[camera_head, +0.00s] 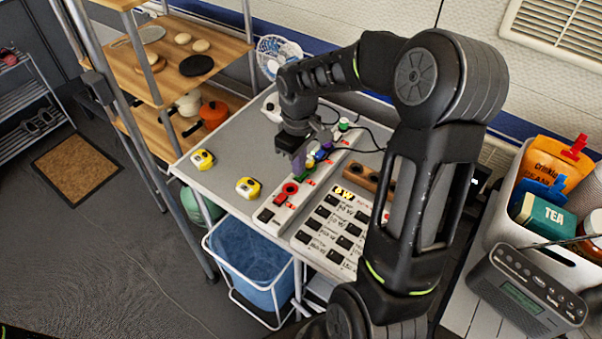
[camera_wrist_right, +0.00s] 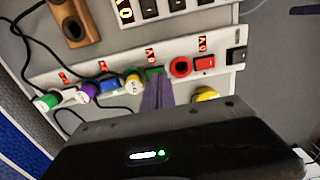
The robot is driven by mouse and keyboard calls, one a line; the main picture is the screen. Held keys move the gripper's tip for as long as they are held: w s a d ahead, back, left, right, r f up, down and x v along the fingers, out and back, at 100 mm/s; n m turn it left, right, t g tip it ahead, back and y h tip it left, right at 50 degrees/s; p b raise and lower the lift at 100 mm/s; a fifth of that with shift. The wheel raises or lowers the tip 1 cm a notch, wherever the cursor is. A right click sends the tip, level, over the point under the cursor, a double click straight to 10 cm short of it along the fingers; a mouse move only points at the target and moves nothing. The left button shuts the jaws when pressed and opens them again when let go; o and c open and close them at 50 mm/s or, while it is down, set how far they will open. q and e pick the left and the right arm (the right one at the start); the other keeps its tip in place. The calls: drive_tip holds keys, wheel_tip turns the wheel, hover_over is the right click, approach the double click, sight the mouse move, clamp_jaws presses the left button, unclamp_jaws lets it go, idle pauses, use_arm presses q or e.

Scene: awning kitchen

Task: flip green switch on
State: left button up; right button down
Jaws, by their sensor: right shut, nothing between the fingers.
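A white power strip (camera_head: 270,216) lies on the grey table with coloured plugs and switches along it. A green piece (camera_head: 305,173), which looks like the green switch, sits behind the red ring; it also shows in the right wrist view (camera_wrist_right: 155,71). I cannot tell its on or off position. My right gripper (camera_head: 299,160) is shut and empty, pointing down at the strip. In the right wrist view its fingertips (camera_wrist_right: 157,84) are right at the green piece, partly hiding it; contact is unclear. My left gripper is not in view.
Beside the green piece are a red ring (camera_wrist_right: 180,67), a red switch (camera_wrist_right: 204,62) and a yellow-white plug (camera_wrist_right: 133,79). A white switch panel (camera_head: 318,237) lies to the right. Two yellow items (camera_head: 248,187) (camera_head: 203,159) lie left. Black cables run behind the strip.

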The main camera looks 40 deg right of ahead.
drive_tip(key=shift+f+b, duration=0.7)
drive_tip(key=shift+f, duration=0.25)
idle(0.9)
drive_tip(key=shift+r, duration=0.1)
drive_tip(key=shift+r+p, duration=2.7)
drive_tip(key=shift+r, duration=0.75)
